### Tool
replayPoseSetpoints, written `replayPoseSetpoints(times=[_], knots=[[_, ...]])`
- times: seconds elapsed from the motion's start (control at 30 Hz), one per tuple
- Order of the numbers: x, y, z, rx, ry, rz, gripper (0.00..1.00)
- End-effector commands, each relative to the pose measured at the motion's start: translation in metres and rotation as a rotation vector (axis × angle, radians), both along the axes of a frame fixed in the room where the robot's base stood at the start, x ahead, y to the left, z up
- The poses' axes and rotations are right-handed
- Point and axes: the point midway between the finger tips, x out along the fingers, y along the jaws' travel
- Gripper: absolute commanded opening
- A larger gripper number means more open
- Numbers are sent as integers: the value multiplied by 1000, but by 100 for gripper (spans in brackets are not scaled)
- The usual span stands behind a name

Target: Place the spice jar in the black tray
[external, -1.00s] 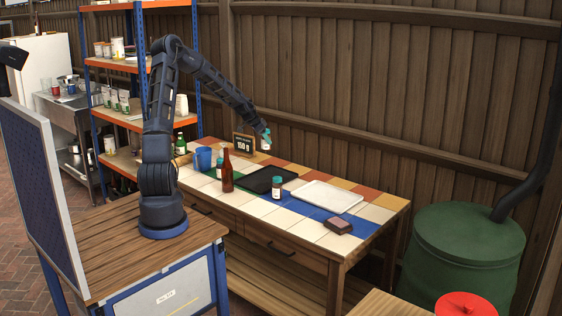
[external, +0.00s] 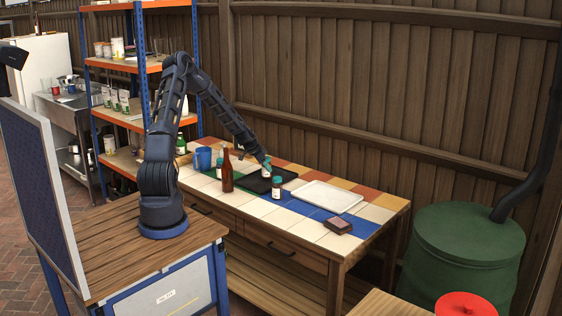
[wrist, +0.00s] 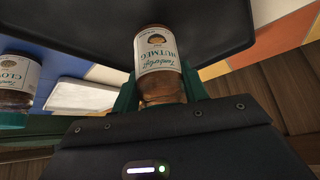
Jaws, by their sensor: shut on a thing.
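The spice jar (wrist: 158,62), with a white label reading NUTMEG, is held between the green fingers of my gripper (external: 267,160) in the wrist view. In the external view the jar (external: 266,172) is small and partly hidden by the fingers, over the black tray (external: 252,186). The tray (wrist: 220,22) also fills the top of the wrist view, behind the jar. I cannot tell whether the jar's base touches the tray.
A second spice jar (external: 277,188), labelled CLOVES in the wrist view (wrist: 17,80), stands close in front of the tray. A brown bottle (external: 227,173), another jar (external: 219,171) and a blue mug (external: 203,158) stand left. A white tray (external: 331,197) and a dark block (external: 338,225) lie right.

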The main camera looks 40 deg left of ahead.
Motion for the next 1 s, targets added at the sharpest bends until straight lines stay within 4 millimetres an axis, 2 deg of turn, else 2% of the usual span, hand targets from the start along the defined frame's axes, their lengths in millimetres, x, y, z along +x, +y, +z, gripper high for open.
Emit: replayPoseSetpoints(times=[0.1,0.5,0.53,0.6,1.0], knots=[[0,0,-13,-2,1,1,18],[0,0,-17,0,0,0,18],[0,0,-17,1,0,1,50],[0,0,-17,1,0,1,63],[-1,1,-12,1,-1,2,66]])
